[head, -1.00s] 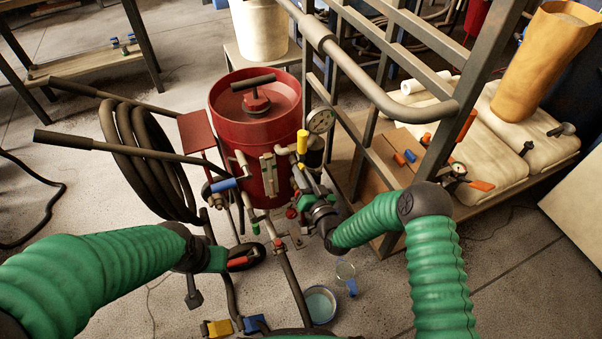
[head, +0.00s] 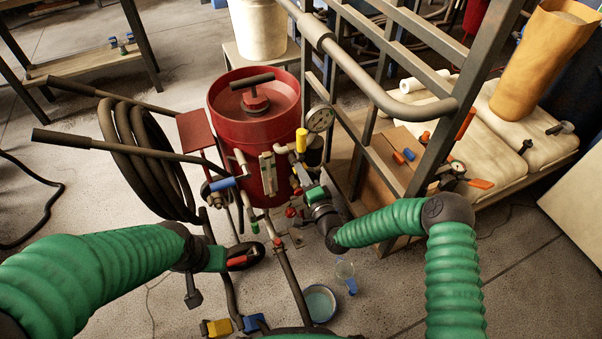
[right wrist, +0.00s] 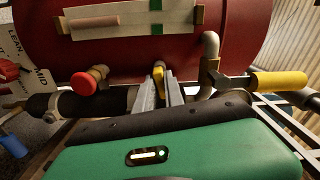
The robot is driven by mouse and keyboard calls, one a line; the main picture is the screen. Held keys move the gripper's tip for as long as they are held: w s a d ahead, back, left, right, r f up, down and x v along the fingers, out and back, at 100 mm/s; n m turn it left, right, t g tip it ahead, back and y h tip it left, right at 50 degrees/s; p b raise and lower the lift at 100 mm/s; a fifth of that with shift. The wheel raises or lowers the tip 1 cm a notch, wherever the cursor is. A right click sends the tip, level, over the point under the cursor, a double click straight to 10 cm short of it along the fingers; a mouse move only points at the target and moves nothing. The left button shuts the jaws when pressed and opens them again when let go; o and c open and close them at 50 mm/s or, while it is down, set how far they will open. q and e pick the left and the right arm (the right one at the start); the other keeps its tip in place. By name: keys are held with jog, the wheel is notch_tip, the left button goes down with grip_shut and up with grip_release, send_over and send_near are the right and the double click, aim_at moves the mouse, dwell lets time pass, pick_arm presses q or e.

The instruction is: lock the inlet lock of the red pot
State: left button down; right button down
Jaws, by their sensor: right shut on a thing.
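The red pot (head: 252,115) stands upright with a dark T-handle on its lid. Pipes, a yellow-handled valve (head: 302,141) and a round gauge (head: 320,118) are at its front right. My right gripper (head: 298,178) is at this pipework, close to the pot wall. In the right wrist view its two fingers (right wrist: 159,92) are closed on a small yellow lock piece (right wrist: 159,73), mostly hidden between them. The yellow valve handle (right wrist: 280,82) lies to the right there, apart from the fingers. My left gripper (head: 222,259) is low at the left; its fingers are unclear.
A red round knob (right wrist: 83,83) sits left of the fingers on the pipework. A coiled hose (head: 145,160) hangs left of the pot. A metal frame (head: 385,130) rises close on the right. A bowl (head: 320,304) stands on the floor.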

jog(key=shift+d+f+m, duration=0.15)
jog(key=shift+f+m, duration=0.1)
jog(key=shift+m, duration=0.85)
jog(key=c, duration=1.4)
grip_release()
jog(key=shift+c, duration=0.2)
jog(key=shift+s+r, duration=0.1)
jog(key=p+v, duration=0.4)
jog(key=v, duration=1.2)
jog(key=shift+s, duration=0.35)
jog(key=shift+d, duration=0.1)
